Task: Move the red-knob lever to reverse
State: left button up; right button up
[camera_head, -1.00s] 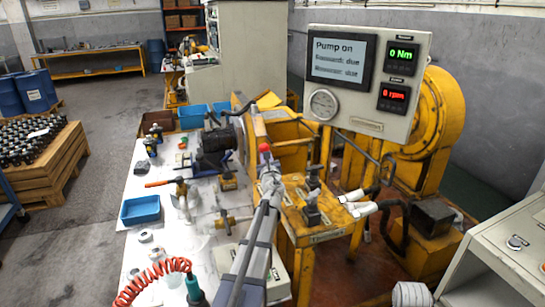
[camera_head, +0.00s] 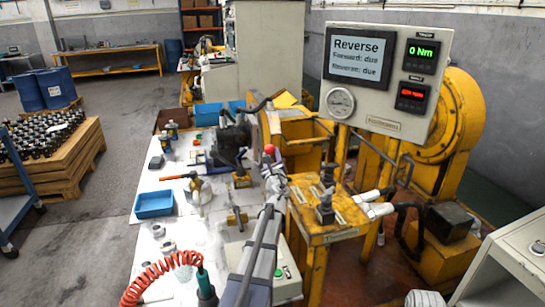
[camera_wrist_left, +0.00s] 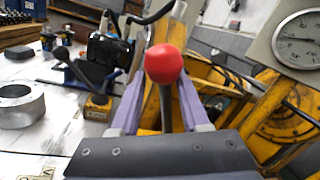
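The lever's red knob (camera_head: 269,149) stands just beyond the tips of my left gripper (camera_head: 273,177) in the head view. In the left wrist view the red knob (camera_wrist_left: 164,63) sits between the ends of the two purple fingers, with the dark lever stem (camera_wrist_left: 166,106) below it. The fingers of my left gripper (camera_wrist_left: 163,92) are apart, one on each side, with room beside the stem. Contact with the knob is not clear. The display screen (camera_head: 357,54) reads "Reverse", with "Forward: due" and "Reverse: due" under it. My right gripper is not in view.
A round gauge (camera_head: 340,102) and the readouts are on the panel above. A yellow stand (camera_head: 325,240) with smaller dark levers is right of my left arm. The white bench (camera_head: 150,240) on the left holds a blue tray (camera_head: 154,204), tools and a red coiled hose (camera_head: 155,276).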

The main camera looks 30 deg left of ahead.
pick_arm(q)
jog(key=shift+d, duration=0.15)
jog(key=shift+s+d, duration=0.15)
jog(key=shift+s, duration=0.1)
jog(key=v, duration=0.7)
jog(key=shift+b, duration=0.35)
jog(key=shift+s, duration=0.15)
